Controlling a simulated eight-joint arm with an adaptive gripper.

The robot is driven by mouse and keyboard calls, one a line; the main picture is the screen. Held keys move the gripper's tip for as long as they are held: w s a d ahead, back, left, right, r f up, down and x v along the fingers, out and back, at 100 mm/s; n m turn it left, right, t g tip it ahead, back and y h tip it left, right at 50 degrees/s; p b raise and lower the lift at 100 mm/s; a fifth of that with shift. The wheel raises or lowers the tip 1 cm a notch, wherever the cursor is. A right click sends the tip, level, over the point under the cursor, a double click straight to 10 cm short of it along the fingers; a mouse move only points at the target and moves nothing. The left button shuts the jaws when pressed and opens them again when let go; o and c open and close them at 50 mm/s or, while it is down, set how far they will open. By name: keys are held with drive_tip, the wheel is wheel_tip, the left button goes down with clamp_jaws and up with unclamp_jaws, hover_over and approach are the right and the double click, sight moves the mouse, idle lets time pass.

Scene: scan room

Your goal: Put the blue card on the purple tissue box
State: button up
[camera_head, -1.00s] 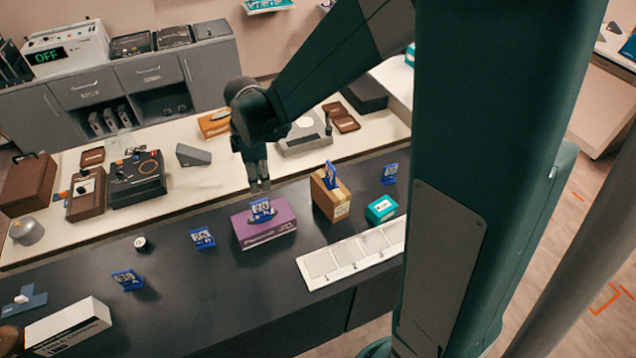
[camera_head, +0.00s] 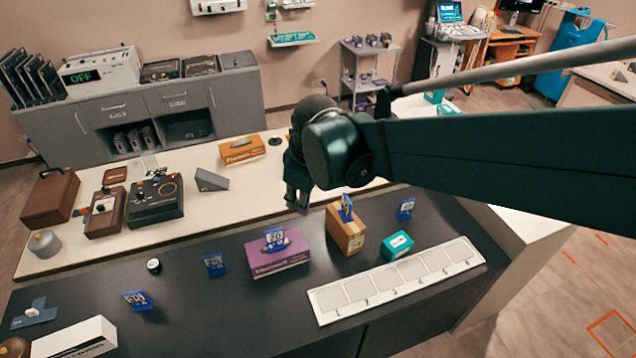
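The purple tissue box (camera_head: 277,262) lies on the dark counter. A blue card (camera_head: 274,238) stands on top of it. My gripper (camera_head: 297,207) hangs above the counter, up and to the right of the purple box, apart from the card and holding nothing I can see. Its finger opening is too small and dark to judge. Other blue cards stand on the counter: one left of the box (camera_head: 215,264), one farther left (camera_head: 138,300) and one at the right (camera_head: 405,209). Another blue card (camera_head: 346,208) stands on the brown cardboard box (camera_head: 345,230).
A teal box (camera_head: 397,245) and a white numbered tray (camera_head: 331,299) lie right of the purple box. A white box (camera_head: 82,341) is at the front left. The cream table behind holds an orange tissue box (camera_head: 242,149) and several devices. Bare counter lies in front of the purple box.

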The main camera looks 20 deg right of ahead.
drive_tip(key=s+d+r+m+t, duration=0.1)
drive_tip(key=s+d+r+m, duration=0.1)
drive_tip(key=s+m, duration=0.2)
drive_tip(key=s+d+r+m+t, duration=0.2)
drive_tip(key=s+m, duration=0.3)
drive_tip(key=s, duration=0.3)
drive_tip(key=shift+s+d+r+t, duration=0.15)
drive_tip(key=shift+s+d+t, duration=0.15)
drive_tip(key=shift+s+d, duration=0.1)
